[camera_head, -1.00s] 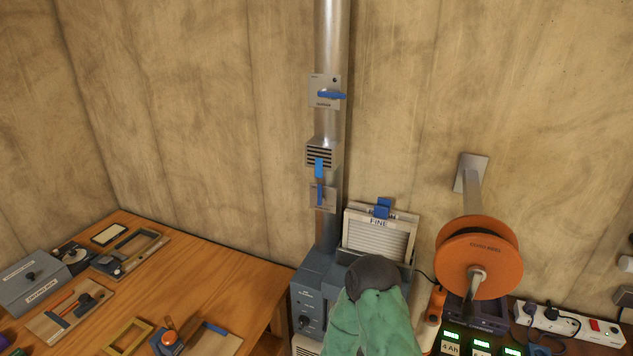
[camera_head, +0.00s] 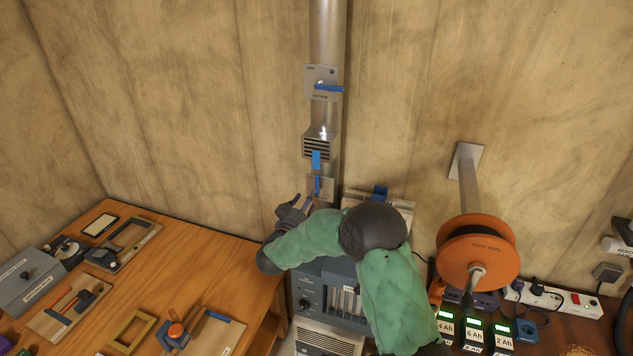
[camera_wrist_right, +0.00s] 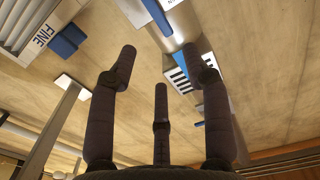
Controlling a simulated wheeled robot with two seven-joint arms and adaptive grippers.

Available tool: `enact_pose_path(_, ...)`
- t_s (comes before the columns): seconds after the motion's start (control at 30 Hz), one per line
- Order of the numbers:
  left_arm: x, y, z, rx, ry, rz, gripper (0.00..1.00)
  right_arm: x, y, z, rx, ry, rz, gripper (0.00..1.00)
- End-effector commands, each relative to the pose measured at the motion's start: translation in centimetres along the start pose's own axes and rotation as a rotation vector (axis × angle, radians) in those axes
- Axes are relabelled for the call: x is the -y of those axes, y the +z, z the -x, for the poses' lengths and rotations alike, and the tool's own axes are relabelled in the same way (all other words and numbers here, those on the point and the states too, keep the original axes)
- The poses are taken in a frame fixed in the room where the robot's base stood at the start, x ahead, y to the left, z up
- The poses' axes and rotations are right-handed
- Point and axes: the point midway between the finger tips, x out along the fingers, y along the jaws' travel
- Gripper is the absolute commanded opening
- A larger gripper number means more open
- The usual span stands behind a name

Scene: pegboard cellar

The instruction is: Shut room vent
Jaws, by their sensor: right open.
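A metal duct (camera_head: 326,50) runs up the wall. On it sits a slatted vent box (camera_head: 317,145) with a blue tab (camera_head: 316,160) hanging at its lower edge. Below is a small plate (camera_head: 327,183) with an upright blue lever (camera_head: 318,186); its label is too small to read. Higher up, another plate (camera_head: 314,75) carries a sideways blue lever (camera_head: 329,88). My right gripper (camera_head: 303,203) is open and empty, just below the lower plate. In the right wrist view its fingers (camera_wrist_right: 160,62) spread before the duct, with a blue lever (camera_wrist_right: 157,15) and slats (camera_wrist_right: 180,78) beyond. My left gripper is out of view.
A filter panel marked FINE (camera_wrist_right: 43,36) stands right of the duct. An orange reel (camera_head: 478,250) on a wall arm sticks out farther right. A wooden bench (camera_head: 215,265) with tools lies left. The wall left of the duct is clear.

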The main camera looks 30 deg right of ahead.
Motion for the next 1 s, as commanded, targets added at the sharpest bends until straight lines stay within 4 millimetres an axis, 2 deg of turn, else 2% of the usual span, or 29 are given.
enact_pose_path(0.3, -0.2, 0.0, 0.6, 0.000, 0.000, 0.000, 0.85, 0.0, 0.1, -5.6, 0.001, 0.000, 0.000, 0.49)
enact_pose_path(0.5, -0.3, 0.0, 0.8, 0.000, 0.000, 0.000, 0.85, 0.0, 0.1, -8.3, 0.000, -0.002, -0.001, 0.49)
enact_pose_path(0.7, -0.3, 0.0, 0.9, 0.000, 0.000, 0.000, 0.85, 0.1, 0.1, -9.4, 0.001, -0.004, -0.001, 0.49)
enact_pose_path(0.97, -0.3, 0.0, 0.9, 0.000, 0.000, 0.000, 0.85, 0.1, 0.1, -9.5, 0.001, -0.004, -0.001, 0.49)
enact_pose_path(1.0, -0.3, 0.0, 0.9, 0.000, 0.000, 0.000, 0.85, 0.1, 0.1, -9.5, 0.001, -0.004, -0.001, 0.43)
